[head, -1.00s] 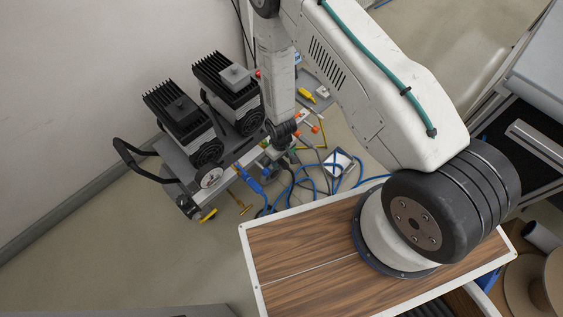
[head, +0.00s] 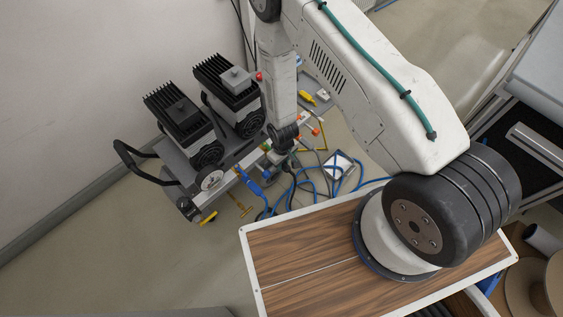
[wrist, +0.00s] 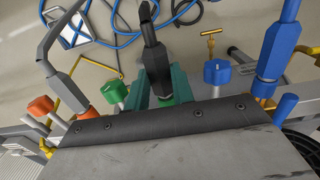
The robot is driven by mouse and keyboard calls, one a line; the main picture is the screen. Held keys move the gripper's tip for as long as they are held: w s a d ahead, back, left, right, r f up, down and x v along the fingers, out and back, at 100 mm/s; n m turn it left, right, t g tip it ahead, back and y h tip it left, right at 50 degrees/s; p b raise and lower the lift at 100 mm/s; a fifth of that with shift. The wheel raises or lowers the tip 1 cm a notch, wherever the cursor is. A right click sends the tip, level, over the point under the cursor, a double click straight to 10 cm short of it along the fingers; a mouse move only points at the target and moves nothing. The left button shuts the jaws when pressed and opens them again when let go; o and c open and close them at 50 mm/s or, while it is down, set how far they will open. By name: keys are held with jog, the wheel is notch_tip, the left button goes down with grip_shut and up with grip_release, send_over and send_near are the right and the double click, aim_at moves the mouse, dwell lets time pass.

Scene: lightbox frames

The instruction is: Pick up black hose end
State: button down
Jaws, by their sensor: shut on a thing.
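The black hose end (wrist: 154,56) stands in the middle of the wrist view, between the two teal fingers of my gripper (wrist: 158,78). The fingers are shut on it, one on each side. Its lower end is partly hidden by the fingers and the wrist housing, so I cannot tell whether it is seated in a fitting. A green knob (wrist: 181,93) is just beside it. In the head view my gripper (head: 279,158) is small and partly hidden at the cart's right edge.
A blue hose end (wrist: 275,50) and blue knob (wrist: 217,73) are to the right; a grey hose end (wrist: 68,90) and orange knobs (wrist: 40,106) to the left. Blue hoses (head: 310,185) lie on the floor. Two pumps (head: 183,120) stand on the cart (head: 178,160).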

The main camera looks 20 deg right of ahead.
jog(key=s+d+r, duration=0.3)
jog(key=s, duration=0.3)
jog(key=s+d+r, duration=0.3)
jog(key=s+r, duration=0.1)
jog(key=s, duration=0.2)
jog(key=shift+s+d+r, duration=0.2)
jog(key=shift+s+r, duration=0.05)
jog(key=shift+s, duration=0.05)
jog(key=s+d, duration=0.2)
jog(key=s, duration=0.3)
jog(key=shift+s+d, duration=0.3)
jog(key=shift+d, duration=0.1)
dwell(2.2)
